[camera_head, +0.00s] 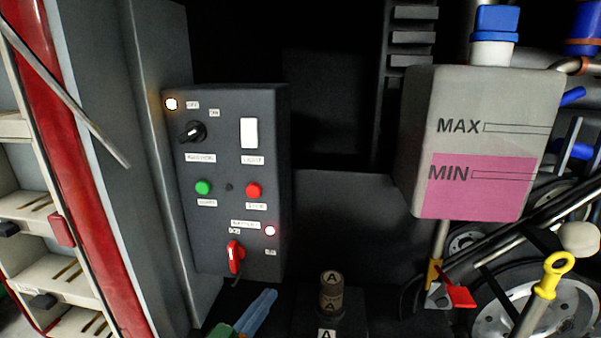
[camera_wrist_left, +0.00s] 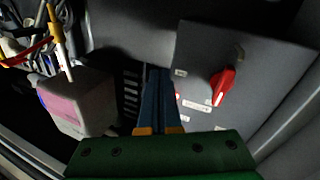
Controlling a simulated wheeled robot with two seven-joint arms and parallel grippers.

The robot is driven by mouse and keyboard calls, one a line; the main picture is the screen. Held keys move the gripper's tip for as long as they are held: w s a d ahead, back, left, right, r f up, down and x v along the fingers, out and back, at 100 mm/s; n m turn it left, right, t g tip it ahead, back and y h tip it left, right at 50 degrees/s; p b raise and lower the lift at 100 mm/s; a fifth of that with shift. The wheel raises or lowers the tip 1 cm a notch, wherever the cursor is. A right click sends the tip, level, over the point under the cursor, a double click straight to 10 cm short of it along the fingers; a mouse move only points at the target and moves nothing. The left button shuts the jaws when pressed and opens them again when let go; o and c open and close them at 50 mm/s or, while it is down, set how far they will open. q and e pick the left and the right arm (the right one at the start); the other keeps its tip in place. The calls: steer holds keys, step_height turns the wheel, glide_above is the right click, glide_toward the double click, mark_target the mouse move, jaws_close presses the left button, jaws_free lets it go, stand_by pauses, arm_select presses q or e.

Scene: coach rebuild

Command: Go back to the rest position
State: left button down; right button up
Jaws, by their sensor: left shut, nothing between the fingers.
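My left gripper (camera_head: 270,294) is at the bottom of the head view, just below and right of the red switch (camera_head: 235,257) on the dark control box (camera_head: 228,220). Its blue fingers lie together, shut and empty, also in the left wrist view (camera_wrist_left: 158,72). It looks apart from the box. In the left wrist view, the red switch (camera_wrist_left: 223,84) is to the right of the fingers. My right gripper is in neither view.
A coolant tank (camera_head: 470,100) marked MAX and MIN hangs at the right, above pulleys and a yellow-ringed dipstick (camera_head: 545,280). A small labelled cylinder (camera_head: 331,295) stands right of the gripper. A red-edged tool cabinet (camera_head: 85,180) is at the left.

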arm_select(q)
steer(key=s+a+f+g+y, duration=0.3)
steer(key=s+f+g, duration=0.4)
steer(key=s+f, duration=0.5)
steer(key=s+a+f+g+y, duration=0.3)
steer(key=s+f+g, duration=0.4)
steer(key=s+f, duration=0.4)
step_height(320, 180, down, 16)
steer(key=s+f+g, duration=0.1)
steer(key=s, duration=0.2)
steer(key=s+a+f+g, duration=0.1)
steer(key=s+a+f, duration=0.1)
steer(key=s+f, duration=0.6)
steer(key=s, duration=0.3)
steer(key=shift+a+f+m+y, duration=0.2)
steer(key=shift+f+m+y, duration=0.1)
steer(key=shift+s, duration=0.1)
stand_by(0.7)
